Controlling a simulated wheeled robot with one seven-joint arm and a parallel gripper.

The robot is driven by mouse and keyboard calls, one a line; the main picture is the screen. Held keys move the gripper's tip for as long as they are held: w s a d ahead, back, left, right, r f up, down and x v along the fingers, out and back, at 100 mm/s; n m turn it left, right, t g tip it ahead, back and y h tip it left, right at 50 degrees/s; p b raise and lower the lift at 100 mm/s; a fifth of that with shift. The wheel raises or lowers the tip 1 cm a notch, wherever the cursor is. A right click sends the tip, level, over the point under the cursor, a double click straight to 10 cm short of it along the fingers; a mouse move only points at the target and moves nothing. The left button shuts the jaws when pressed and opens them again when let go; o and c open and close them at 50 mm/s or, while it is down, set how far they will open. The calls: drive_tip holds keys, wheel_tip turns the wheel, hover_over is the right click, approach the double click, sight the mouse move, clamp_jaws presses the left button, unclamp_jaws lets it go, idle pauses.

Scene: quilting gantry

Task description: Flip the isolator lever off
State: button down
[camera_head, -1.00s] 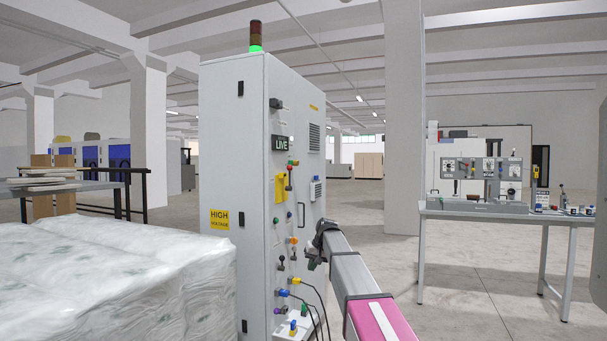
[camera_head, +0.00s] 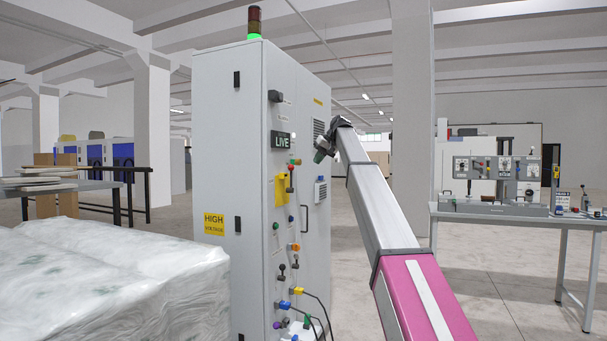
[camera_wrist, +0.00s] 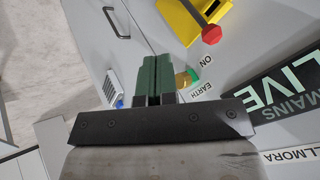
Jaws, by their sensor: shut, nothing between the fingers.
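The tall grey cabinet (camera_head: 225,140) stands ahead with many controls on its narrow face. I take the isolator lever to be the one with a red ball knob (camera_wrist: 211,34) at a yellow block (camera_wrist: 190,18); the knob lies towards an "ON" label in the wrist view. The yellow block also shows in the head view (camera_head: 280,189). My gripper (camera_wrist: 155,62) is shut and empty, its green fingers together. It is in front of the panel, apart from the red knob, and partly covers a yellow-green knob (camera_wrist: 188,78) near an "EARTH" label. In the head view my gripper (camera_head: 319,154) is right of the panel controls.
A lit "MAINS LIVE" sign (camera_wrist: 290,88) is near the lever. The beacon (camera_head: 254,22) on top glows green. Cables (camera_head: 318,302) hang low on the panel. A wrapped pallet load (camera_head: 100,285) stands left, a workbench (camera_head: 500,214) right. Floor between is open.

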drive_tip(key=shift+w+d+r, duration=0.1)
drive_tip(key=shift+w+r, duration=0.05)
drive_tip(key=shift+r, duration=0.4)
drive_tip(key=shift+w+r, duration=0.15)
drive_tip(key=shift+r, duration=0.35)
approach(291, 178)
drive_tip(key=w+a+f, duration=0.2)
drive_tip(key=w+f, duration=0.1)
drive_tip(key=f, duration=0.2)
drive_tip(key=shift+a+f, duration=0.15)
drive_tip(key=shift+a, duration=0.2)
